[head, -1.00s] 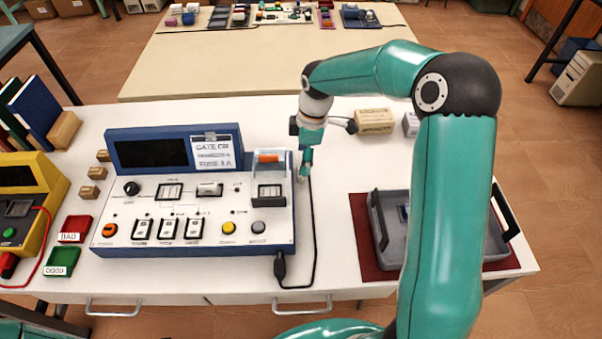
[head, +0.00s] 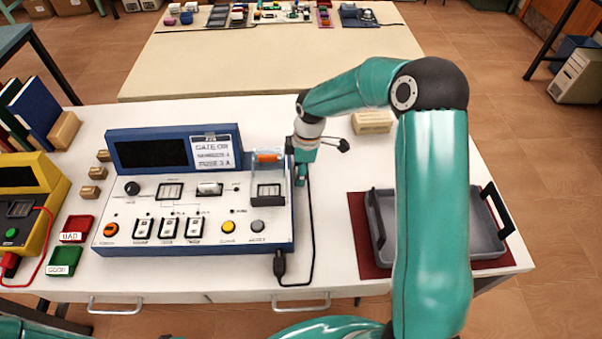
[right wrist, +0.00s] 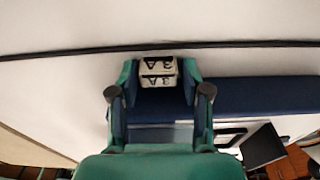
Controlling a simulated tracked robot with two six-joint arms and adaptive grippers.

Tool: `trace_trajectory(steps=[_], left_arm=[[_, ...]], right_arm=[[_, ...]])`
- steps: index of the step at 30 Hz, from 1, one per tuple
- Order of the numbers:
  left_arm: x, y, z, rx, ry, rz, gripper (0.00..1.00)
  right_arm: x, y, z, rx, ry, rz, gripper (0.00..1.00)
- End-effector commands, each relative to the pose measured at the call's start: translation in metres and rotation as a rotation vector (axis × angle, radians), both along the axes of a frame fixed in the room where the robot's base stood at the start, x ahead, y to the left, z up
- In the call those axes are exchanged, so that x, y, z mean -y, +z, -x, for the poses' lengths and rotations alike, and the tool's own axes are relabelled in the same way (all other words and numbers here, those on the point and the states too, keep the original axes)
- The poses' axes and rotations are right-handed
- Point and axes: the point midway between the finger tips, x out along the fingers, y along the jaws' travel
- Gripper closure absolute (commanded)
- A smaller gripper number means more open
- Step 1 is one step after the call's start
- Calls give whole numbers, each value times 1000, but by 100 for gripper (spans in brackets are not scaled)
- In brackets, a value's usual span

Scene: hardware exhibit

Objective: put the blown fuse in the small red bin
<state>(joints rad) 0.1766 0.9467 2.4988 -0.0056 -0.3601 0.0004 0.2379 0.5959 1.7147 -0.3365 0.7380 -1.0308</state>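The small red bin (head: 77,229), labelled BAD, stands left of the blue test panel (head: 200,235); no fuse shows in it. My right gripper (head: 301,178) is beside the panel's right edge, over the white table. In the right wrist view the right gripper (right wrist: 158,75) has its fingertips on both sides of a small cream fuse-like block (right wrist: 158,66) marked 3 A, and looks shut on it. The block is hidden in the head view, and I cannot tell if it is blown. My left gripper is not in view.
A green bin (head: 63,261) labelled GOOD sits just in front of the red one. The panel has an orange-handled clear cover (head: 267,160) standing up. A black cable (head: 313,240) runs along its right side. A grey tray (head: 480,245) is at the right.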

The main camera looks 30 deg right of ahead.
Motion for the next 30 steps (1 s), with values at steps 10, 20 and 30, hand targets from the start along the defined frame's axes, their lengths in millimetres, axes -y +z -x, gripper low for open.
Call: trace_trajectory(steps=[10,20,30], left_arm=[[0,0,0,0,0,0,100],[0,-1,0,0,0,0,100],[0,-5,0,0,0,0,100]], right_arm=[[0,0,0,1,1,1,86],[0,12,-1,3,0,1,86],[0,66,-2,8,0,1,86]])
